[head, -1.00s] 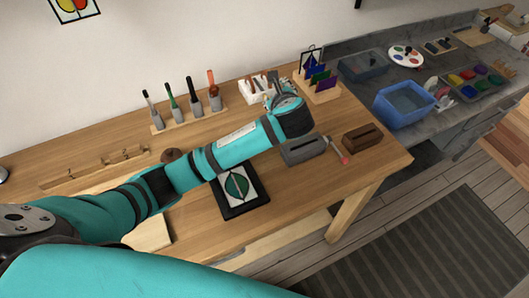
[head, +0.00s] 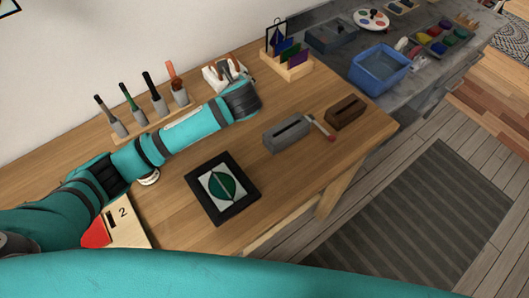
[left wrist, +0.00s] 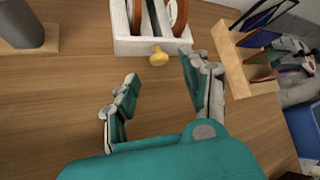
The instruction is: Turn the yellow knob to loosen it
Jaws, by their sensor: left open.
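The yellow knob (left wrist: 158,56) sticks out from the front of a small white box (left wrist: 150,44) in the left wrist view. In the head view the white box (head: 217,80) stands near the wall, partly behind my left arm, and I cannot make out the knob there. My left gripper (left wrist: 160,69) is open, its fingers spread either side of the knob's line. The knob lies just ahead of the gap, and nothing is held. In the head view my left wrist hides the fingers. My right gripper is not in view.
A wooden rack of colored panels (left wrist: 248,62) stands close to the right of the box. A handled-tool rack (head: 150,123) is on its left. A framed leaf panel (head: 222,188), a grey slotted block (head: 287,136) and a brown block (head: 346,113) lie nearer the front. Bare tabletop lies between.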

